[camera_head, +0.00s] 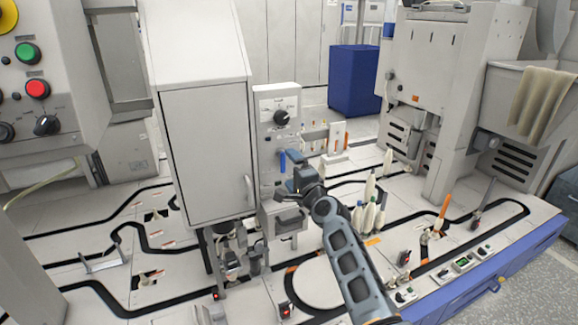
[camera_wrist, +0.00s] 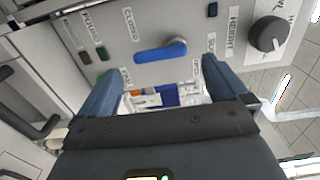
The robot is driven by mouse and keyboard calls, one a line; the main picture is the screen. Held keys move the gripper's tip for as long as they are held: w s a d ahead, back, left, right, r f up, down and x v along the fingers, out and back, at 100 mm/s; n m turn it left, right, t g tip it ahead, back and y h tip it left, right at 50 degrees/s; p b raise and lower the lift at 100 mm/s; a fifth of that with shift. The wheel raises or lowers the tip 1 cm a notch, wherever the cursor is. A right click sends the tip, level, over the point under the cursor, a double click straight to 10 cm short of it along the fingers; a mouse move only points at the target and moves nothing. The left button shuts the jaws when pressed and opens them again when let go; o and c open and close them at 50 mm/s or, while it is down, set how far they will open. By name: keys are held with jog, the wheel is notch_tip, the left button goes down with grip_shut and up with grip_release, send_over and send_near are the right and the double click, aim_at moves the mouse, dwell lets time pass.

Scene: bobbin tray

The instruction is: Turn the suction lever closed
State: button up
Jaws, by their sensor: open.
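The suction lever is a blue handle on the grey control panel, seen in the wrist view (camera_wrist: 158,51) and small in the head view (camera_head: 282,161). In the head view it hangs about vertical. In the wrist view it lies nearly level, with its rounded end to the right and the word CLOSED beside it. My gripper (camera_wrist: 162,80) is open, with its two blue-grey fingers spread left and right below the lever in the picture. Nothing is between the fingers, and they appear apart from the lever. In the head view my gripper (camera_head: 297,177) is just in front of the panel's lower part.
A black knob (camera_wrist: 268,33) sits on the same panel, and also shows in the head view (camera_head: 281,117). A tall grey cabinet (camera_head: 205,150) stands left of the panel. Pale bobbins (camera_head: 369,215) stand on the tabletop to the right. A blue bin (camera_head: 354,80) is behind.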

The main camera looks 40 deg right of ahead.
jog(key=v, duration=0.5)
jog(key=shift+p, duration=0.4)
jog(key=s+a+f+n+g+y, duration=0.1)
jog(key=s+a+f+n, duration=0.25)
jog(key=s, duration=0.55)
jog(key=s+a+f+n, duration=0.3)
jog(key=s+a+n, duration=0.15)
jog(key=s, duration=0.55)
jog(key=s+a+f+n+g+y, duration=0.1)
jog(key=s+a+f+n, duration=0.3)
jog(key=s, duration=0.5)
jog(key=s+a+r+n+y, duration=0.1)
jog(key=s+a+r+n, duration=0.2)
jog(key=s, duration=0.4)
jog(key=s+a+r+n+y, duration=0.1)
jog(key=s+a+r+n, duration=0.2)
jog(key=s+a+r, duration=0.2)
jog(key=s+a+r+n+y+p, duration=0.1)
jog(key=s+a+r+n, duration=0.2)
jog(key=s+r, duration=0.3)
jog(key=s+a, duration=0.1)
jog(key=s, duration=0.3)
jog(key=shift+g, duration=0.3)
